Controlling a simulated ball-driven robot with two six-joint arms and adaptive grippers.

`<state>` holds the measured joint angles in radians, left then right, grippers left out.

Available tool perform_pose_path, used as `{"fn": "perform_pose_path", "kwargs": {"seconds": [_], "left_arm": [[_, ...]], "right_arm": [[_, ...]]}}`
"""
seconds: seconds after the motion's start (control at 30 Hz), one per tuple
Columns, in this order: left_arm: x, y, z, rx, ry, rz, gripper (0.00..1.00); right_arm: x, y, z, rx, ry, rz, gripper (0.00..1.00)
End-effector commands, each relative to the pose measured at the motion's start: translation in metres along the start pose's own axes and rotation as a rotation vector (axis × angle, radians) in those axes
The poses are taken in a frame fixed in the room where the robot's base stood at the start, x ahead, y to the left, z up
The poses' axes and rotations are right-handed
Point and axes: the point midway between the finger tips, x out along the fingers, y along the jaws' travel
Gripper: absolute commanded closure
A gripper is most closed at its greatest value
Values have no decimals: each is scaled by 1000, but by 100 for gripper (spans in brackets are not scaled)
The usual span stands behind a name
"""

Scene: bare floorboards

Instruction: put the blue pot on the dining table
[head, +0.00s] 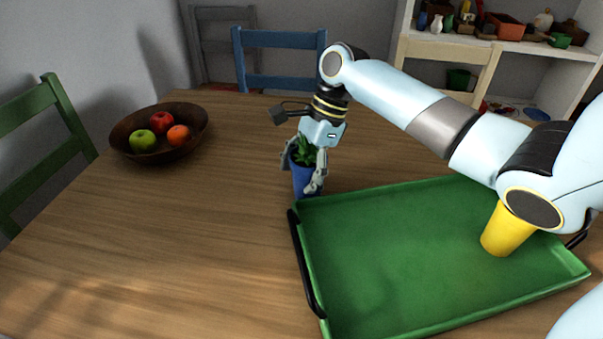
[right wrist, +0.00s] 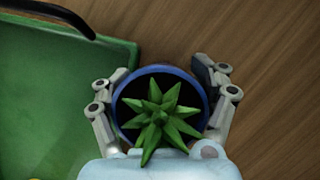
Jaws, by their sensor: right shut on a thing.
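My right gripper (head: 305,172) is shut on the pot, one finger on each side. In the right wrist view the pot's blue rim (right wrist: 205,103) shows around the plant, between the fingers. The pot looks upright, over the bare wood of the dining table (head: 190,240). Whether its base touches the wood is hard to tell. My left gripper is not in view.
A green tray (head: 400,260) with black handles lies close to the pot's right, with a yellow cup (head: 507,232) on it. A brown bowl (head: 190,140) of fruit stands at the far left. Wood left of the tray is clear. Chairs and a shelf (head: 545,50) stand behind.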

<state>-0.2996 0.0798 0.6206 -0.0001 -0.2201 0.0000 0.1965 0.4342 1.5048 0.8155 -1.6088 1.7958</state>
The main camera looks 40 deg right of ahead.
Motion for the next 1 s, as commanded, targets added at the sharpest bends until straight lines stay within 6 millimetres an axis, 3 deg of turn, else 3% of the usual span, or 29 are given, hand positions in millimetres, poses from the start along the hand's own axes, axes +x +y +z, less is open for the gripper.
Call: {"fn": "perform_pose_path", "kwargs": {"seconds": [0.1, 0.13, 0.33, 0.73, 0.87, 1.0], "left_arm": [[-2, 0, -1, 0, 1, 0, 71], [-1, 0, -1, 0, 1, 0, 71], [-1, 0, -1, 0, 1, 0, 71], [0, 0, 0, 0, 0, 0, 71], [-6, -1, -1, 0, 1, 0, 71], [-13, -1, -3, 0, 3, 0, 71]], "right_arm": [[1, 0, 0, 0, -1, -1, 82], [2, 0, 0, 0, -1, 0, 27], [2, 0, -1, 0, 0, 0, 1], [-2, 0, 0, 0, 1, -1, 0], [-22, -1, 0, -2, 2, -3, 0], [-54, -1, 0, -2, 3, -3, 0]]}}
